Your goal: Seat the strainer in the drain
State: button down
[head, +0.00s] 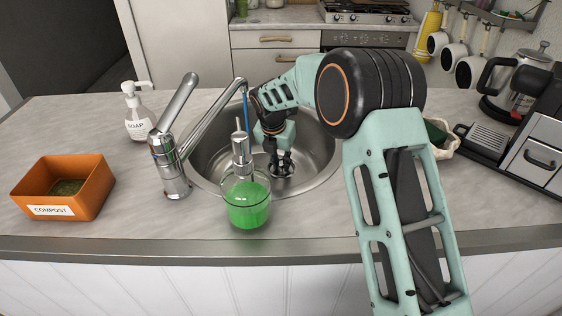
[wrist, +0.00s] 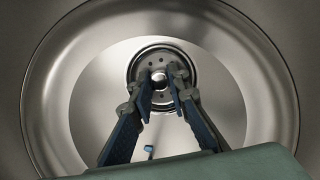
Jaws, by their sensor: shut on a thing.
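The strainer (wrist: 158,63) is a round metal disc with small holes and a central knob. My gripper (wrist: 160,83) is shut on its knob, pointing down into the sink. In the wrist view the strainer lies over the drain, roughly centred in the dark ring (wrist: 133,75); I cannot tell whether it rests flush or hovers slightly. In the head view my gripper (head: 280,163) is low in the steel sink (head: 318,160), with the strainer (head: 284,171) at its tips near the sink floor. The fingers hide part of the strainer, and the drain is covered from the head view.
A faucet (head: 170,165) stands left of the sink, its spout reaching over it above a thin blue line (head: 246,110). A green soap dispenser (head: 246,200) stands at the front rim. A soap bottle (head: 138,118) and orange compost box (head: 66,187) are left; a coffee machine (head: 530,145) is right.

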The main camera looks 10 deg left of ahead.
jog(key=c, duration=1.8)
grip_release()
jog(key=shift+o, duration=0.2)
